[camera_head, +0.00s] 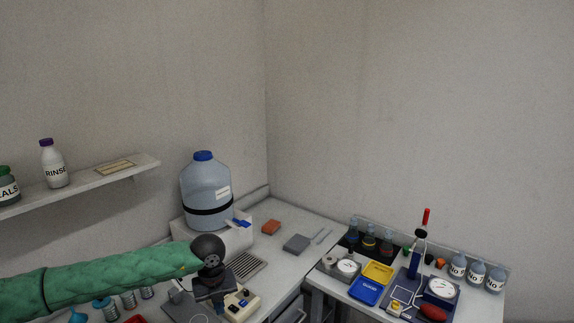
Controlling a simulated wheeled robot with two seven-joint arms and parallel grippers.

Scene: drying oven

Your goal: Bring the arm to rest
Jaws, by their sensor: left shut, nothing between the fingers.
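My left arm in its green sleeve (95,277) reaches in from the left edge, low over the bench. Its dark wrist joint (208,250) is at the end of the sleeve. My left gripper (212,292) hangs below the wrist, shut and empty, over the bench near a cream device (241,304). I cannot tell whether the gripper touches anything beneath it. My right gripper is out of view.
A large blue-capped water jug (206,193) stands behind the wrist. A wall shelf (98,187) holds a RINSE bottle (54,166). An orange block (271,227) and grey block (296,243) lie on the bench. Trays (366,290), bottles and gauges crowd the right table.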

